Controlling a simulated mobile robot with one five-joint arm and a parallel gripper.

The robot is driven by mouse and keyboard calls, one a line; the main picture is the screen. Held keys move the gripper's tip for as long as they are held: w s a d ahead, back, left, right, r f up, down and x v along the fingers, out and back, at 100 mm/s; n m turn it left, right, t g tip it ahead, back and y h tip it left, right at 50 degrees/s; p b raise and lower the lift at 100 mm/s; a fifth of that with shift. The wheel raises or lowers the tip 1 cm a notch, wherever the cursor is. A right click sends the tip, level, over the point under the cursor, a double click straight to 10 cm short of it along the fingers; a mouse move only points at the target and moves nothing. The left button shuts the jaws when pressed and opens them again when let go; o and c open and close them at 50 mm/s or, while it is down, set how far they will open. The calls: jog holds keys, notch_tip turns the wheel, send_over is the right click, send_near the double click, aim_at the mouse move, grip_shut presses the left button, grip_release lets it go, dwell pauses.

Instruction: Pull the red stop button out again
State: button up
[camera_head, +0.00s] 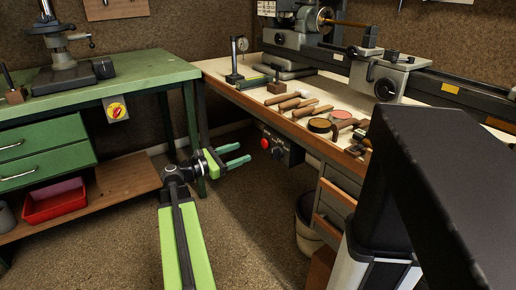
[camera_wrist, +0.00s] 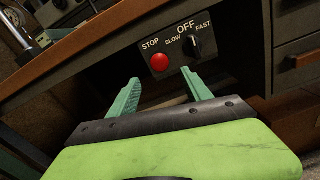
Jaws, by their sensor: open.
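The red stop button (camera_wrist: 160,62) sits on a dark control panel (camera_wrist: 176,52) under the bench edge, below the word STOP. It also shows in the head view (camera_head: 265,143), a short way right of my gripper. I cannot tell from these views how far out it stands. My gripper (camera_wrist: 160,95) is open and empty, with its two teal fingers pointing toward the panel. The button lies beyond the fingertips, between them in the wrist view. In the head view my gripper (camera_head: 242,154) is in front of the panel, apart from it.
A black rotary knob (camera_wrist: 195,45) marked OFF, SLOW and FAST is right of the button. The wooden bench (camera_head: 230,92) overhangs the panel. Drawers (camera_head: 335,198) and a bin (camera_head: 308,225) stand to the right. A green bench (camera_head: 140,72) is at left. The floor between is clear.

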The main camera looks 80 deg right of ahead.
aim_at(263, 145)
jog(key=x, duration=0.9)
grip_shut()
dwell(1.1)
